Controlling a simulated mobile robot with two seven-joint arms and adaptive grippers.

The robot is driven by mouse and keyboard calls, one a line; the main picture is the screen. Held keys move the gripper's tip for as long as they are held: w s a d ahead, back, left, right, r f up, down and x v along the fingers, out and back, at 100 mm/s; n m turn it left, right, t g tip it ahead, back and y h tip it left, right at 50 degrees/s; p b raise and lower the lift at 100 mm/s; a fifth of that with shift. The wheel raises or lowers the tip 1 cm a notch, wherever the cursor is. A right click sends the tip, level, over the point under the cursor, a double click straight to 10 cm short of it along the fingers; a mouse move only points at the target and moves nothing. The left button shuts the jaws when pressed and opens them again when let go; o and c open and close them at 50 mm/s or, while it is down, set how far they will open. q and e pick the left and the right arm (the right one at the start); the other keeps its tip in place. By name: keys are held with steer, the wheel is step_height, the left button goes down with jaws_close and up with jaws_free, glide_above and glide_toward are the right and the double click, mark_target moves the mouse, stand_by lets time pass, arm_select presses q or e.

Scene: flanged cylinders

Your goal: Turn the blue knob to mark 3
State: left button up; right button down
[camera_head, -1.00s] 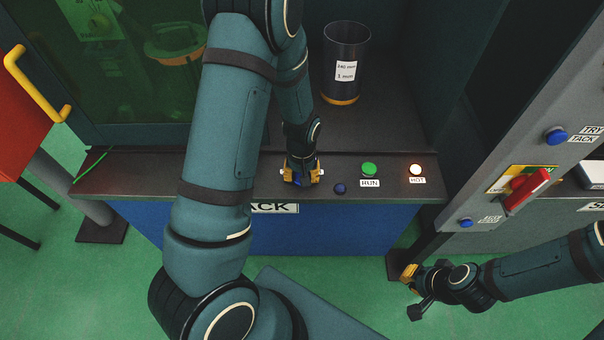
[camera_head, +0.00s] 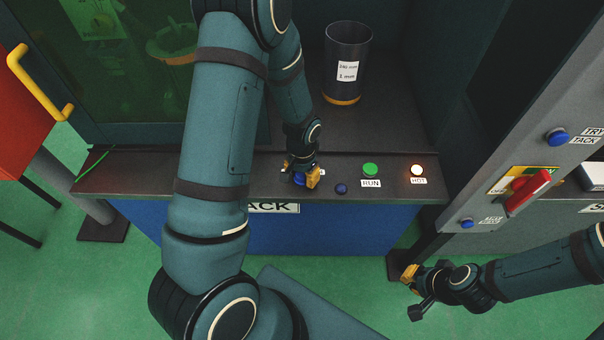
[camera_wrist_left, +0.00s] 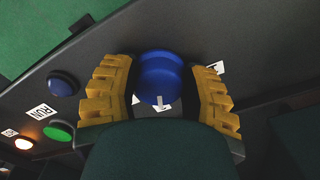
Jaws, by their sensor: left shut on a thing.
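The blue knob (camera_wrist_left: 160,76) is a round cap with a white pointer line, seen between the yellow fingers in the left wrist view. The pointer is at the lower edge of the knob in that view. White mark labels (camera_wrist_left: 152,108) lie around it, partly covered; I cannot read the numbers. My left gripper (camera_wrist_left: 160,88) is shut on the knob from both sides. In the head view my left gripper (camera_head: 304,180) is at the panel's front ledge, and a bit of the blue knob (camera_head: 299,179) shows. My right gripper (camera_head: 411,289) hangs low at the right, away from the panel.
Right of the knob are a small dark blue button (camera_head: 341,188), a green RUN button (camera_head: 370,170) and a lit HOT lamp (camera_head: 417,169). A dark labelled cylinder (camera_head: 347,65) stands behind. A red switch handle (camera_head: 527,190) is on the right-hand panel.

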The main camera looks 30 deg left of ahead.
stand_by(0.3)
arm_select(q)
steer(key=o, duration=1.2)
step_height(320, 180, up, 12)
